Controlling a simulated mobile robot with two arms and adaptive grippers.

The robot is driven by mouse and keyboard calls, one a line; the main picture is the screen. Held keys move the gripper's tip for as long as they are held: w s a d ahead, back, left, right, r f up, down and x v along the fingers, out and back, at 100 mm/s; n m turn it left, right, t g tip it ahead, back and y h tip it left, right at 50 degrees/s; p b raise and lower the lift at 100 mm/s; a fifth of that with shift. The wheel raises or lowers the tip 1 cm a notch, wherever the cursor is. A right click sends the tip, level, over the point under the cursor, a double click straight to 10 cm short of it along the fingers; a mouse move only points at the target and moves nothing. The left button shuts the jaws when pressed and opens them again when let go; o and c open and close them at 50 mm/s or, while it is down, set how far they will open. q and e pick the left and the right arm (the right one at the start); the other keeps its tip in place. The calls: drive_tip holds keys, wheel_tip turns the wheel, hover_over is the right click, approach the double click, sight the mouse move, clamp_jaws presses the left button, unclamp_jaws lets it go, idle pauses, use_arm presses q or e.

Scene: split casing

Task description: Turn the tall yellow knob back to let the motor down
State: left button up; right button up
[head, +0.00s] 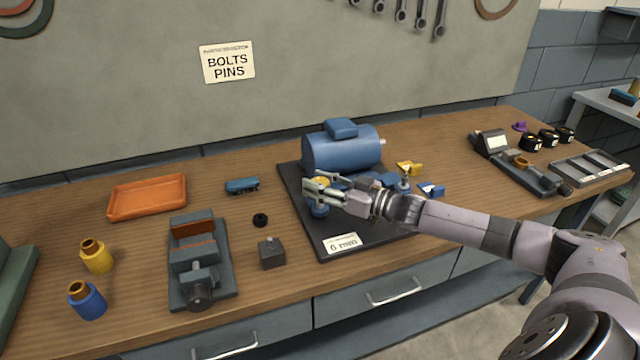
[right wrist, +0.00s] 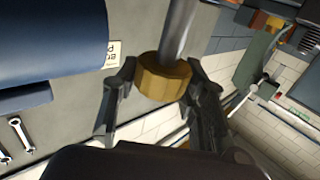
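The blue motor (head: 342,150) sits on a dark plate (head: 318,233) in the middle of the bench. The yellow knob (head: 321,182) is at the plate's front left, partly hidden by my right gripper (head: 322,190). In the right wrist view the yellow knob (right wrist: 162,79) sits on a grey shaft (right wrist: 178,30), between the two fingers of my right gripper (right wrist: 160,75). The fingertips appear to touch it from both sides. The motor's blue body (right wrist: 45,45) fills the left of that view. My left gripper is not in view.
A yellow winged part (head: 409,168) and a blue one (head: 432,189) lie right of the motor. A vise (head: 199,262), a grey block (head: 271,253), a black ring (head: 260,220) and an orange tray (head: 148,197) are to the left.

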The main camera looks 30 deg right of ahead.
drive_tip(key=o, duration=0.4)
drive_tip(key=shift+o, duration=0.2)
drive_tip(key=v, duration=1.2)
idle(0.4)
idle(0.8)
